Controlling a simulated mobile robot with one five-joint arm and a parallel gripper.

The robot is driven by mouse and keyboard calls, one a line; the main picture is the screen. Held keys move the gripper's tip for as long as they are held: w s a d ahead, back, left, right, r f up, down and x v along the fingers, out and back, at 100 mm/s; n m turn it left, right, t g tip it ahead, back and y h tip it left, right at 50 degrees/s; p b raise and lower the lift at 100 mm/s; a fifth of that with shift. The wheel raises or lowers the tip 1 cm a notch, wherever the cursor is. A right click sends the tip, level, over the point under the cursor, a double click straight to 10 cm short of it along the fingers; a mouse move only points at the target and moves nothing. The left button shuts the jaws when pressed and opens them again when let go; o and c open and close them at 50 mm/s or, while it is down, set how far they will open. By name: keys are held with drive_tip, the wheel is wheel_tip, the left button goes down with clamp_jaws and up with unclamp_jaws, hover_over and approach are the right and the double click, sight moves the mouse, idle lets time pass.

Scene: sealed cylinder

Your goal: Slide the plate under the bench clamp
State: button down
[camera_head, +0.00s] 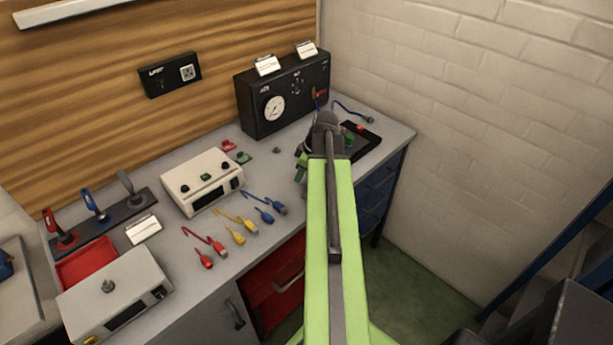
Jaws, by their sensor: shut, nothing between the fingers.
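My lime-green arm reaches up over the right part of the bench. My gripper (304,158), at its end, is mostly hidden behind the arm; only dark and green parts show at its left side. It is shut and empty. A flat black plate-like piece (368,146) lies on the bench just right of the arm end, with a small red part and a green part at it. Its left side is hidden by the arm. I cannot make out the bench clamp for certain; it may be behind the arm.
A black gauge box (285,95) stands behind the arm end. A cream box (202,180), coloured cables (240,220), a tool rack (100,218), a red tray (86,262) and a grey box (115,293) fill the left of the bench. A brick wall (480,120) stands right.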

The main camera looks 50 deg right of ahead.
drive_tip(key=shift+s+d+f+p, duration=0.15)
drive_tip(key=shift+s+d, duration=0.1)
drive_tip(key=shift+s, duration=0.3)
drive_tip(key=shift+s+d+f+p, duration=0.1)
drive_tip(key=shift+s+d+p, duration=0.1)
drive_tip(key=shift+s, duration=0.4)
drive_tip(key=shift+s+d+f+p, duration=0.1)
drive_tip(key=shift+s+d, duration=0.15)
drive_tip(key=shift+s, duration=0.3)
drive_tip(key=shift+s+d, duration=0.25)
drive_tip(key=shift+s, duration=0.35)
drive_tip(key=shift+s+d, duration=0.25)
drive_tip(key=shift+s, duration=0.35)
drive_tip(key=shift+w, duration=0.1)
